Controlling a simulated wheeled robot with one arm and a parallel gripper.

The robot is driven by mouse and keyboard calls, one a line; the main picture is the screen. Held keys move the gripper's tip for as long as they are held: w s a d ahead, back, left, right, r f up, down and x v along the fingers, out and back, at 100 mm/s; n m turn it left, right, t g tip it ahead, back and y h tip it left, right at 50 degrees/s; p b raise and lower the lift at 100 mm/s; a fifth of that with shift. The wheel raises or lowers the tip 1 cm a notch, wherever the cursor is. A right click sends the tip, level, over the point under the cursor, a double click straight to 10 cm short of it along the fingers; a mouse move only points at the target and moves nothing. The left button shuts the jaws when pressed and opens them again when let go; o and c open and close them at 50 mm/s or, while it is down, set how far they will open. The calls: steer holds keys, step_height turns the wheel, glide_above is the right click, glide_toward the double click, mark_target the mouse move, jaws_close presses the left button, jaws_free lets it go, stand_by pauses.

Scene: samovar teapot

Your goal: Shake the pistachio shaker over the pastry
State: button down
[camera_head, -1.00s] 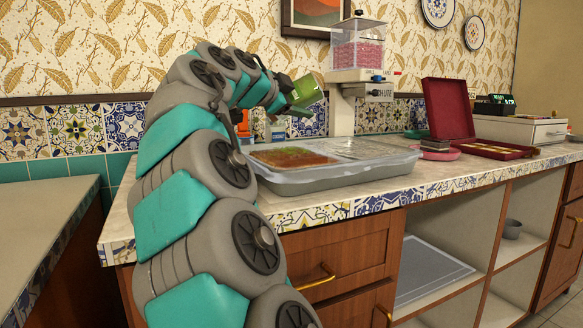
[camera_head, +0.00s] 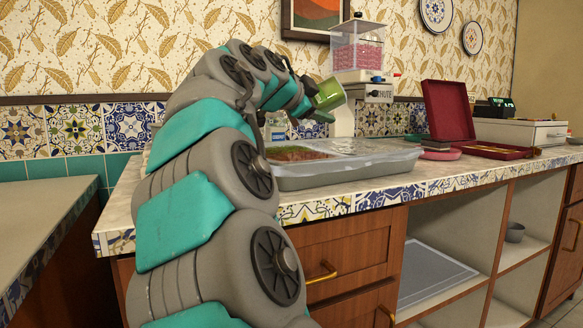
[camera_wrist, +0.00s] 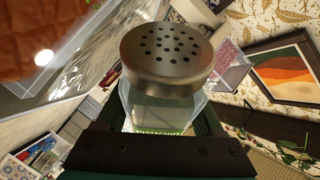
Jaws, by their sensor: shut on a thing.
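My gripper (camera_head: 314,103) is shut on the pistachio shaker (camera_head: 330,94), a green-looking container held tilted in the air above the tray. In the wrist view the shaker's metal lid (camera_wrist: 167,58) with several holes faces the camera, above a clear body with a green label partly hidden by my gripper (camera_wrist: 160,152). The pastry (camera_head: 298,154) lies in the left part of a clear-walled tray (camera_head: 345,174) on the counter, reddish brown with a green strip along the back. Part of the pastry shows orange-brown at the wrist view's upper left (camera_wrist: 40,35). No falling bits can be made out.
A dispenser with a pink-filled clear hopper (camera_head: 357,48) stands behind the tray. An open dark red box (camera_head: 449,110) lies to the right. A bottle (camera_head: 276,127) stands behind the tray's left end. My arm covers the counter's left part.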

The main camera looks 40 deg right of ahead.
steer(key=s+d+b, duration=0.1)
steer(key=s+d, duration=0.2)
steer(key=s, duration=0.3)
stand_by(0.3)
steer(key=b, duration=0.3)
stand_by(2.2)
steer(key=shift+a, duration=0.1)
